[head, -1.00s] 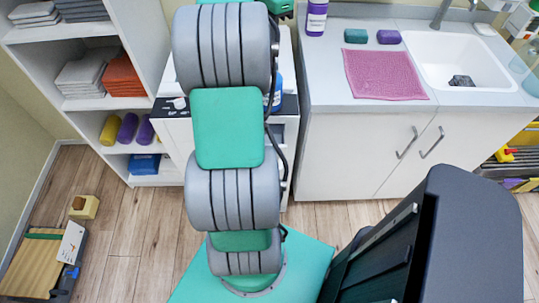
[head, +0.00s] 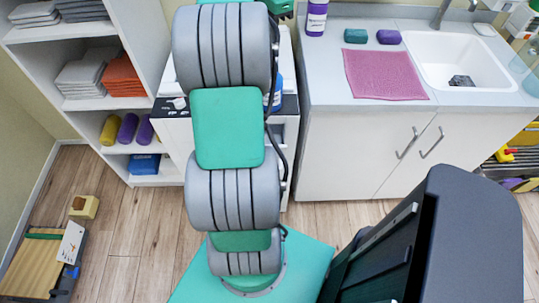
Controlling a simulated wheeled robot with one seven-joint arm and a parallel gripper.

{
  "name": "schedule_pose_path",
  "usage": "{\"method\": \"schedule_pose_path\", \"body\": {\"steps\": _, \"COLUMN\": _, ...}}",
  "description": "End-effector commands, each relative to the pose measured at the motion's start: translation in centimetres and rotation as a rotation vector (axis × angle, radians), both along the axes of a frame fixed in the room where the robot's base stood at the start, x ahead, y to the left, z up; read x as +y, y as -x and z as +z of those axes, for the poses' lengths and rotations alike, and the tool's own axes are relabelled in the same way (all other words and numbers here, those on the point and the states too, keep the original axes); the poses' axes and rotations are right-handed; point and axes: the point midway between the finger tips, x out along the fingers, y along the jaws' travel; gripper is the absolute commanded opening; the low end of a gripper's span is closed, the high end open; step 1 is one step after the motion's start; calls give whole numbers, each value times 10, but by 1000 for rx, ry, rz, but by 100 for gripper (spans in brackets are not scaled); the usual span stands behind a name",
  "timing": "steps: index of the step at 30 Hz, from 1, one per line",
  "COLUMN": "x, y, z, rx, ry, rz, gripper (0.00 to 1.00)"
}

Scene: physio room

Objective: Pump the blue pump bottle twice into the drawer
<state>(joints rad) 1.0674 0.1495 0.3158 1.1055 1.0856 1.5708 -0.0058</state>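A blue bottle (head: 278,92) with a white label shows only in part at the right edge of my arm; its top is hidden. It stands at a white cabinet (head: 176,133) with a dark top edge, behind my arm. My arm covers the middle of this cabinet, and I cannot tell which part is the drawer or whether it is open. My arm rises through the middle of the view and runs out at the top edge.
On the right, a counter holds a purple bottle (head: 316,17), a teal block (head: 355,36), a purple block (head: 389,37), a pink mat (head: 387,74) and a sink (head: 462,50). A shelf (head: 75,104) with towels and rolls stands left. A wooden board lies on the floor (head: 128,215) at lower left.

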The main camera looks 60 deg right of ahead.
Motion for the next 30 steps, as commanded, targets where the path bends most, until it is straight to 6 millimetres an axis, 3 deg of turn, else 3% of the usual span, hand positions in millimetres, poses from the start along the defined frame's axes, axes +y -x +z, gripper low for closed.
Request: {"method": "schedule_pose_path", "body": {"steps": 30, "x": 0, "y": 0, "z": -33, "rx": 1, "ry": -2, "rz": 0, "gripper": 0}}
